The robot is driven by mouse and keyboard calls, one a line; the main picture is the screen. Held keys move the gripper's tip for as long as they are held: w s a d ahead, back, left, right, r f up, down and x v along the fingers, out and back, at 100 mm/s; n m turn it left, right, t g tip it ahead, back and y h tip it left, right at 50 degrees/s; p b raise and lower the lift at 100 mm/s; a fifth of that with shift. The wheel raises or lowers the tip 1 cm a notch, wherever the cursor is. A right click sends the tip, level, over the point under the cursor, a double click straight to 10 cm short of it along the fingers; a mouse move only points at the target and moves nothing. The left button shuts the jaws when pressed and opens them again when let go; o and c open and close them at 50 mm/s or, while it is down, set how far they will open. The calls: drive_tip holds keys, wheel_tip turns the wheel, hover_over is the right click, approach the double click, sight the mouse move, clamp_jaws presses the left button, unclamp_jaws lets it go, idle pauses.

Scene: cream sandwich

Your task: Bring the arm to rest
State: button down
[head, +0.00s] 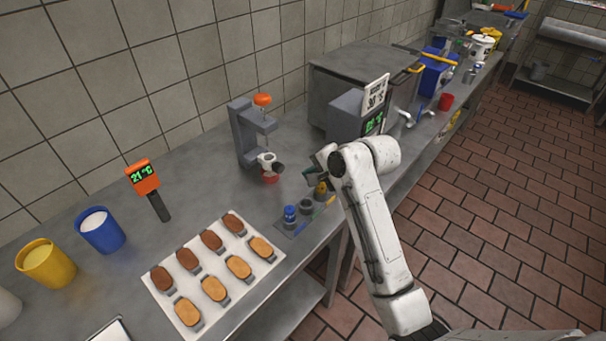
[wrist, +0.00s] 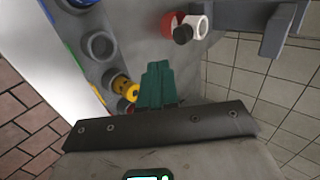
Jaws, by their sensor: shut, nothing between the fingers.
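My gripper (wrist: 157,72) shows in the wrist view as two green fingers pressed together, with nothing between them. In the head view my gripper (head: 309,173) is at the end of the white arm, above the counter, close to a small holder with knobs. The arm reaches up from the bottom right and bends at the elbow over the counter's front edge. The fingertips are small and partly hidden by the wrist in the head view.
A grey stand (head: 243,135) with an orange knob is left of my gripper. The holder (head: 287,222) with a blue and a yellow piece lies below it. A tray (head: 252,272) of biscuits is at the front left. A grey box with displays (head: 345,113) stands behind. The aisle floor (head: 490,220) at right is clear.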

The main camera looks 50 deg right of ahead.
drive_tip(key=shift+v, duration=2.1)
drive_tip(key=s+a+f+n+g, duration=0.1)
drive_tip(key=s+a+f+n, duration=0.1)
drive_tip(key=s+a+f, duration=0.1)
drive_tip(key=s+a+f+n+g, duration=0.1)
drive_tip(key=s+a+f+n, duration=0.1)
drive_tip(key=s+a+f, duration=0.1)
drive_tip(key=s+a+f+n+g, duration=0.2)
drive_tip(key=s+a+f+n, duration=0.1)
drive_tip(key=a+f, duration=0.2)
drive_tip(key=shift+s+a+y, duration=0.15)
drive_tip(key=shift+s+y, duration=0.05)
drive_tip(key=shift+y, duration=0.1)
drive_tip(key=s+a+f+n+g, duration=0.2)
drive_tip(key=s+n, duration=0.3)
drive_tip(key=s, duration=0.3)
drive_tip(key=s+a+f+n+g+h, duration=0.1)
drive_tip(key=s+a+f+n+g, duration=0.1)
drive_tip(key=s+n, duration=0.3)
drive_tip(key=s+f, duration=0.1)
drive_tip(key=s, duration=0.2)
drive_tip(key=shift+s+a+f, duration=0.25)
drive_tip(key=shift+f, duration=0.1)
